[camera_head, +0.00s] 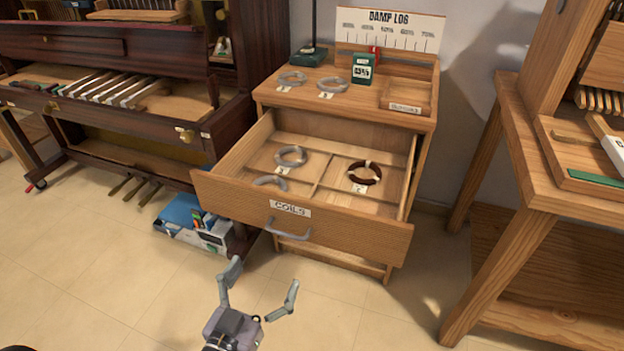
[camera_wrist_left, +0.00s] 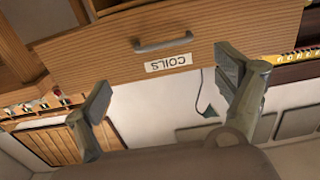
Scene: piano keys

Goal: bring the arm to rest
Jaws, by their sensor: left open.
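My left gripper (camera_head: 261,288) is open and empty. In the head view it is at the bottom centre, in front of and below the open drawer (camera_head: 300,224) labelled COILS, apart from it. In the left wrist view the two fingers of my left gripper (camera_wrist_left: 168,85) stand wide apart. The drawer front (camera_wrist_left: 115,65) with its grey handle (camera_wrist_left: 163,40) shows beyond them, its label upside down. My right gripper is in neither view.
The drawer holds grey coils (camera_head: 291,156) and a dark red-brown coil (camera_head: 364,173). Two more rings and a green box (camera_head: 363,68) sit on the cabinet top. A dark piano (camera_head: 120,75) stands at left, a wooden bench (camera_head: 535,188) at right.

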